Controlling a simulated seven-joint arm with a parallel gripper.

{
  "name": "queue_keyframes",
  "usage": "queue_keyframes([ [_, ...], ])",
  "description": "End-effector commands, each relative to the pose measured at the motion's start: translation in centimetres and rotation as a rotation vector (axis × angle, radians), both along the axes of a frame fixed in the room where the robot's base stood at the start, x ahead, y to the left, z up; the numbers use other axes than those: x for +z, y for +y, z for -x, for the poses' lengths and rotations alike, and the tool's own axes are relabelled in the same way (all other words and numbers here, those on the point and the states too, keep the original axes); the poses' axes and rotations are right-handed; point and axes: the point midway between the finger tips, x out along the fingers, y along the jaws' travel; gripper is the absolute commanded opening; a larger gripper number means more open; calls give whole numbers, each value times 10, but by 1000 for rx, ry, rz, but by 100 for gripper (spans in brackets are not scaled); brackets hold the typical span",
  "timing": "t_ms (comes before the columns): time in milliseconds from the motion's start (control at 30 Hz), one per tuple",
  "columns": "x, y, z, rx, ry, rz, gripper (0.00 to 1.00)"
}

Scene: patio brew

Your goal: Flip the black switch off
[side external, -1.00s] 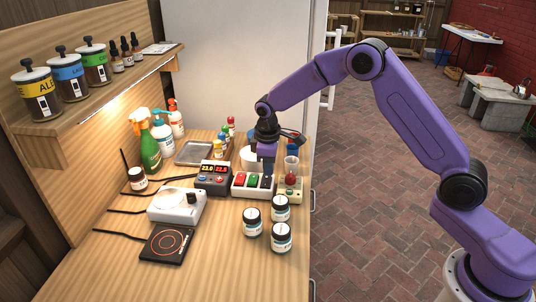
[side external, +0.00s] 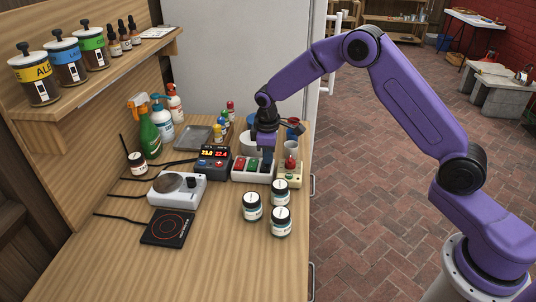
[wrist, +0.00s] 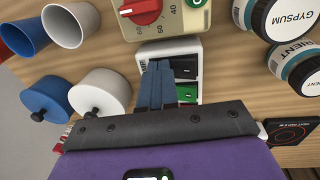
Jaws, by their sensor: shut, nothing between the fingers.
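A white power strip (side external: 252,177) with red, green and black rocker switches sits on the wooden counter. In the wrist view the black switch (wrist: 186,68) is beside the green switch (wrist: 187,92) on the strip (wrist: 153,50). My gripper (side external: 267,158) points down over the strip's right end, at the black switch. In the wrist view its dark blue fingers (wrist: 157,85) are closed together and cover part of the strip. They hold nothing. I cannot tell whether the fingertips touch the black switch, nor which way it is tipped.
A timer box with a red knob (wrist: 140,10) stands close beside the strip. A digital controller (side external: 213,163), a white stirrer (side external: 177,190) and a black hotplate (side external: 167,229) stand left. Several dark jars (side external: 252,206) stand in front. Blue and white cups stand behind.

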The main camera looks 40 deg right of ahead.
Motion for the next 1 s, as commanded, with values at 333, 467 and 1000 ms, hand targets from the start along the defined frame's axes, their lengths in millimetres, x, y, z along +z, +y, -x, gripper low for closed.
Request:
queue_keyframes([
  [333,4,10,9,3,0,0,0],
  [467,4,11,11,1,1,1,0],
  [1000,34,9,7,-1,-4,-1,0],
])
